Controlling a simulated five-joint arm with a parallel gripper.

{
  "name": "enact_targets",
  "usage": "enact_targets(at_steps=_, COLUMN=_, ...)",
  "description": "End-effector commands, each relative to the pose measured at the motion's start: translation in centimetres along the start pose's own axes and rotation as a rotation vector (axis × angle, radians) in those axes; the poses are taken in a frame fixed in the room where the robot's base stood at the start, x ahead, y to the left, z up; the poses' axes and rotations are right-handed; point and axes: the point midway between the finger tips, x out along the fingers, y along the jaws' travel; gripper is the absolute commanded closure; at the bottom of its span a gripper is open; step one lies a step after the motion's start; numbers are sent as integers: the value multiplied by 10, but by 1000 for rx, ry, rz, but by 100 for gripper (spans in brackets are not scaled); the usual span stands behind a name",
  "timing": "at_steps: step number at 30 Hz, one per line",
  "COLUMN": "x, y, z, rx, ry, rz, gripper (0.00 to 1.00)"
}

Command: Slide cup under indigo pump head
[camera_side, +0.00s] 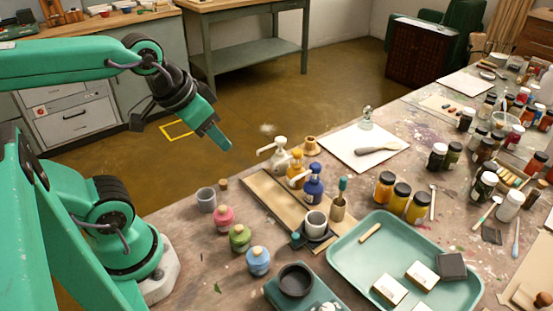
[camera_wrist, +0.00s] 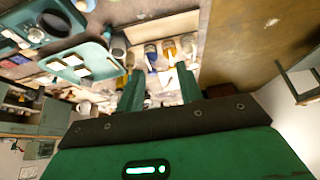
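The indigo pump bottle (camera_side: 314,187) stands at the near end of a row with a yellow pump bottle (camera_side: 295,170) and a white pump bottle (camera_side: 279,158). A pale grey cup (camera_side: 316,224) stands upright just in front of the indigo bottle, on or beside a dark base; I cannot tell whether it is below the spout. Another grey cup (camera_side: 206,200) stands apart on the left. My gripper (camera_side: 222,143) is raised left of the bottles, away from both cups. In the wrist view my gripper (camera_wrist: 160,74) has its fingers apart with nothing between them.
Pink (camera_side: 223,219), green (camera_side: 240,238) and light blue (camera_side: 258,261) jars stand left of the wooden board (camera_side: 265,196). A tool holder (camera_side: 338,208) stands right of the grey cup. A green tray (camera_side: 349,253) lies to the right. A dark bowl (camera_side: 296,280) is at the front.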

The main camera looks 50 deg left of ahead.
Motion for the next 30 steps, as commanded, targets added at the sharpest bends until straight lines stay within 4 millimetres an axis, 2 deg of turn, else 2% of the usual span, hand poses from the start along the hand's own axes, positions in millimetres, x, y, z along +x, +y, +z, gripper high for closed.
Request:
enact_targets(at_steps=2, x=0, y=0, z=0, rx=0, ry=0, rz=0, gripper=61)
enact_targets(at_steps=14, x=7, y=9, z=-12, rx=30, ry=-75, rz=16, gripper=61)
enact_targets(at_steps=23, x=27, y=30, z=-34, rx=97, ry=-232, rz=41, gripper=61)
enact_targets(at_steps=30, x=50, y=52, z=-49, rx=156, ry=-364, rz=52, gripper=61)
